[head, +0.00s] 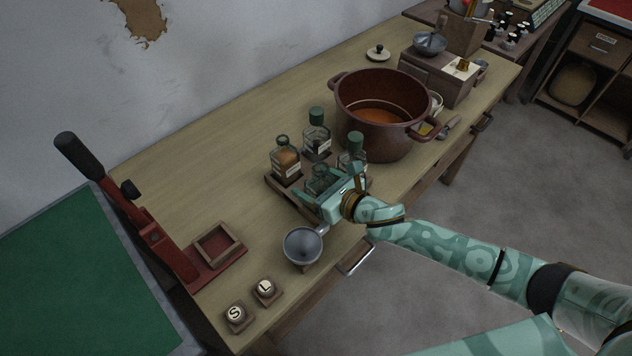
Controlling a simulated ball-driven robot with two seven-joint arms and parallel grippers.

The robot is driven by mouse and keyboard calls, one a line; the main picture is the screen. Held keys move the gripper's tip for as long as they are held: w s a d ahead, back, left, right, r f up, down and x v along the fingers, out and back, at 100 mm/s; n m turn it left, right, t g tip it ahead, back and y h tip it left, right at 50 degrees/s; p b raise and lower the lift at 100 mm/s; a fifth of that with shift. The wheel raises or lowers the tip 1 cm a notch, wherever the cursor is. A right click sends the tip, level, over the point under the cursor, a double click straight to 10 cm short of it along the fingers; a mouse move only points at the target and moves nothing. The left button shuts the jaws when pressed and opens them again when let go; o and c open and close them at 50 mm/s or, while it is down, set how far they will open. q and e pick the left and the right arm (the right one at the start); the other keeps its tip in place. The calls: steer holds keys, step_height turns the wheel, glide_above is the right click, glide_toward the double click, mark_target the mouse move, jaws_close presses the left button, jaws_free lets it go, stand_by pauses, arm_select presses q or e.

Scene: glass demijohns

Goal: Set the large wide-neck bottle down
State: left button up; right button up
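A clear glass bottle with an open neck (318,178) is at the front corner of a dark wooden tray (279,193). My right gripper (323,197) is at this bottle, its teal fingers level with the glass. The hand hides the bottle's lower part, so I cannot tell whether it touches the tray or whether the fingers press on it. My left gripper is out of view.
A large brown pot (378,143) stands just right of the tray. Blocks marked S (236,316) and L (266,290) and a red lever press (155,240) are at the left. The tabletop behind the press is clear.

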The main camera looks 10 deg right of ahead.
steer(key=shift+s+r, duration=0.15)
steer(key=shift+r, duration=0.1)
steer(key=p+v, duration=0.2)
steer(key=v, duration=0.9)
steer(key=shift+s+d+r, duration=0.2)
steer(key=shift+s, duration=0.05)
